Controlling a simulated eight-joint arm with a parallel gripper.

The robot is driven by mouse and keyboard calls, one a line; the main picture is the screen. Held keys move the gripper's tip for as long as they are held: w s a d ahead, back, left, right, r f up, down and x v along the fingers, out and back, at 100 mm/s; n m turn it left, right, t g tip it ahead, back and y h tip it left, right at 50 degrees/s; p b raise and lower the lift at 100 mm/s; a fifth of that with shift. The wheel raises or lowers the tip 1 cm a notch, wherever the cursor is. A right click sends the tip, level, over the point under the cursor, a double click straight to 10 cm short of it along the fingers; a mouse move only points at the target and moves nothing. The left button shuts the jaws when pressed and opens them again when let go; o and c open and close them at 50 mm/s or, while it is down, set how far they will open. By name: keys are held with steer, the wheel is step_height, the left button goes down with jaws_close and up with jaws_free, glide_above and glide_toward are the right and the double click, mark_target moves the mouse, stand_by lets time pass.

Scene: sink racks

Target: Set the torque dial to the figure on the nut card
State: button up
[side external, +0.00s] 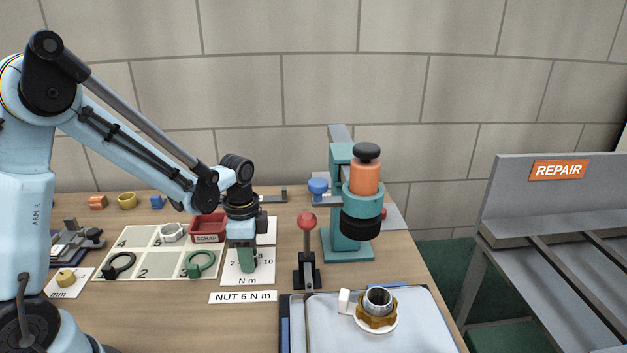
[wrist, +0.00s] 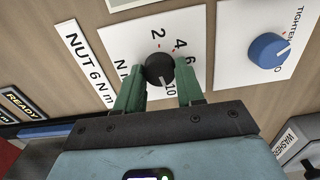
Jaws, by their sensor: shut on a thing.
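The torque dial is a small black knob (wrist: 160,68) on a white N m card (wrist: 125,40). The figures 2, 4, 6 and 10 show around it in the wrist view. I cannot tell for sure which figure its pointer meets. My gripper (wrist: 161,82) has its green fingers on either side of the knob and is shut on it. In the side view my gripper (side external: 242,260) points down over the dial card (side external: 232,279) and hides the knob. The nut card (side external: 243,297) reads "NUT 6 N m"; it also shows in the wrist view (wrist: 88,65).
A blue knob (wrist: 268,50) sits on a TIGHTEN card beside the dial. A red-balled lever (side external: 307,222) and a teal press (side external: 347,243) stand to the right. A tray (side external: 425,325) holds a brown toothed part (side external: 376,318). The red SCRAP bin (side external: 207,228) is behind left.

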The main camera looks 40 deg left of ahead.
steer(key=shift+n, duration=0.3)
steer(key=n, duration=0.3)
steer(key=shift+n, duration=0.3)
steer(key=n, duration=0.3)
steer(key=shift+n, duration=0.3)
steer(key=n, duration=0.4)
steer(key=shift+n, duration=2.1)
steer(key=o, duration=1)
steer(key=shift+o, duration=0.2)
